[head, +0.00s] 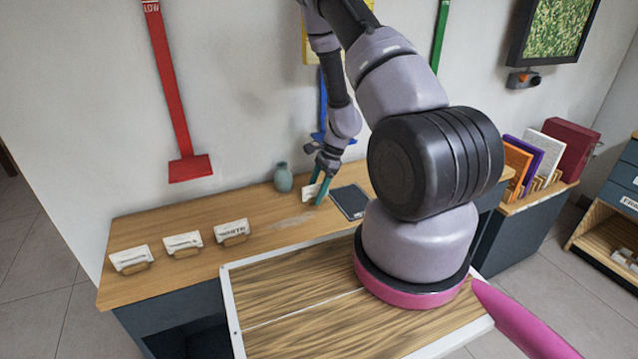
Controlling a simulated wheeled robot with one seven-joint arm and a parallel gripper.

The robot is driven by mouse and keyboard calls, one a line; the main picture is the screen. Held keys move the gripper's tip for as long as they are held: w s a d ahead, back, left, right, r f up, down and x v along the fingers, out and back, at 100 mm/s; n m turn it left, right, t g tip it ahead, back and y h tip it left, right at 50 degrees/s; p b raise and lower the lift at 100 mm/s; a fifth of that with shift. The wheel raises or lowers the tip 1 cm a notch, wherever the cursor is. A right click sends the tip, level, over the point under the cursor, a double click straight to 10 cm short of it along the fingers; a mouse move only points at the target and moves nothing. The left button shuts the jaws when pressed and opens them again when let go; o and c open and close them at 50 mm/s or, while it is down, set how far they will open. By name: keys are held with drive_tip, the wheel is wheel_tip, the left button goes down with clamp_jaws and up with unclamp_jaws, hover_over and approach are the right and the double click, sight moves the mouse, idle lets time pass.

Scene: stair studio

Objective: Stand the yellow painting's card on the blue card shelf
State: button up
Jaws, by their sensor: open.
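My gripper (319,188), with teal fingers, is open and low over the wooden counter. A small white card (309,192) stands at its fingers; any writing on it is too small to read, and I cannot tell whether it is between the fingers or just behind them. The blue card shelf (318,137) is on the wall behind my arm, at the foot of a blue strip, partly hidden by the arm. A yellow piece (308,47) on the wall shows above it, mostly hidden by my arm.
Three white cards (183,242) stand in wooden holders at the counter's left. A grey-green vase (283,177) and a dark tablet (349,201) flank my gripper. A red wall shelf (190,168) is at left, a green strip (440,35) at right. Bare counter (270,213) lies in front.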

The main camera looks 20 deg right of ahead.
drive_tip(key=v, duration=1.2)
drive_tip(key=a+r+n+t, duration=0.1)
drive_tip(key=a+r+n, duration=0.25)
drive_tip(key=r, duration=0.95)
drive_tip(key=s+a+r+n+t+h, duration=0.1)
drive_tip(key=s+a+r+n+t, duration=0.1)
drive_tip(key=s+r, duration=0.4)
drive_tip(key=s+a+r+n+t, duration=0.2)
drive_tip(key=s+r+n, duration=0.2)
drive_tip(key=s+r, duration=0.3)
drive_tip(key=s+a+r+n+t+h, duration=0.1)
drive_tip(key=s+a+r+n+t, duration=0.1)
drive_tip(key=s+r+n, duration=0.2)
drive_tip(key=s+r, duration=0.3)
drive_tip(key=r, duration=0.4)
drive_tip(key=shift+a+r+h, duration=0.25)
drive_tip(key=shift+a+h, duration=0.05)
drive_tip(key=shift+a, duration=0.05)
